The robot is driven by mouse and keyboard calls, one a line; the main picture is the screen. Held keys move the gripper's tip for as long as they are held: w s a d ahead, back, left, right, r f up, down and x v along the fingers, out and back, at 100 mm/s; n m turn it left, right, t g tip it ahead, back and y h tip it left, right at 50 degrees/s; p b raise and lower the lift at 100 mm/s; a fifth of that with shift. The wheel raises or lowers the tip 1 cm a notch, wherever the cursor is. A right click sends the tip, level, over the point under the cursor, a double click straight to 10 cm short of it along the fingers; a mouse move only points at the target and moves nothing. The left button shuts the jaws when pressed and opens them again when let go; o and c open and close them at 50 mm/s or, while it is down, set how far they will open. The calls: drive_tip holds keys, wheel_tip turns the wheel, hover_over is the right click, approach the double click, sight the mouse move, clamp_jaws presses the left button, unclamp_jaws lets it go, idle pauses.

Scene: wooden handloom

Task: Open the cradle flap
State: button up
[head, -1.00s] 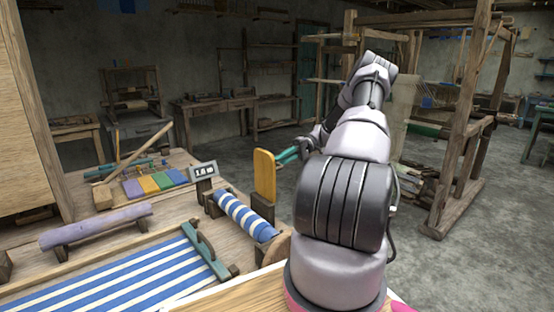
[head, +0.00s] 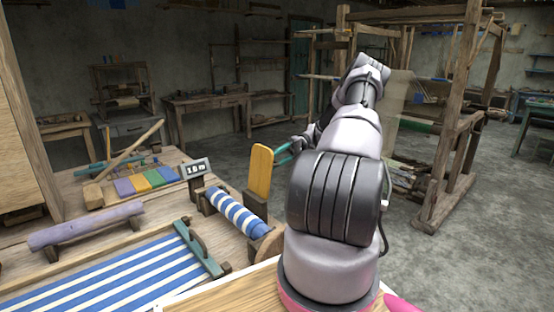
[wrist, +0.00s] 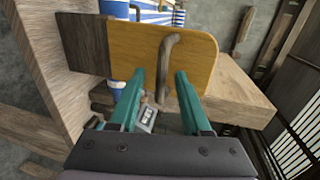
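The cradle flap is a yellow-orange upright panel (head: 261,170) at the end of the blue-and-white striped cloth roll (head: 237,212). In the wrist view the flap (wrist: 135,45) has a curved brown handle (wrist: 166,58) on its face. My gripper (wrist: 160,74) has two teal fingers spread apart, one on each side of the handle's lower part, with visible gaps. In the head view my gripper (head: 284,153) is just right of the flap, partly hidden by my arm. The flap stands upright.
A small sign (head: 195,170) stands behind the roll. Striped cloth (head: 110,275) with a teal bar (head: 201,248) lies on the bench at front left, beside a purple roller (head: 86,225). A wooden loom frame (head: 458,140) stands at right. Floor between is clear.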

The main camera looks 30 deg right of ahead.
drive_tip(key=shift+d+r, duration=0.15)
drive_tip(key=v, duration=1)
drive_tip(key=shift+d, duration=0.3)
drive_tip(key=shift+w, duration=0.1)
drive_tip(key=s+a+r+h, duration=0.2)
drive_tip(key=a+r+h, duration=0.3)
drive_tip(key=a+r, duration=0.55)
drive_tip(key=s+a+r+h, duration=0.2)
drive_tip(key=a+r+h, duration=0.3)
drive_tip(key=a+r, duration=0.5)
drive_tip(key=s+a+r+m+t+h, duration=0.1)
drive_tip(key=s+a+r+m+t, duration=0.1)
drive_tip(key=s, duration=0.5)
drive_tip(key=s+a+r+m+t+h, duration=0.1)
drive_tip(key=s+a+r+m+t, duration=0.1)
drive_tip(key=s+a, duration=0.4)
drive_tip(key=s+a+r+m+t+h, duration=0.1)
drive_tip(key=s+a+r+m+t, duration=0.1)
drive_tip(key=s+t, duration=0.4)
drive_tip(key=s+a+r, duration=0.1)
drive_tip(key=s, duration=0.3)
drive_tip(key=shift+a, duration=0.4)
drive_tip(key=shift+s+r, duration=0.1)
drive_tip(key=shift+r, duration=0.05)
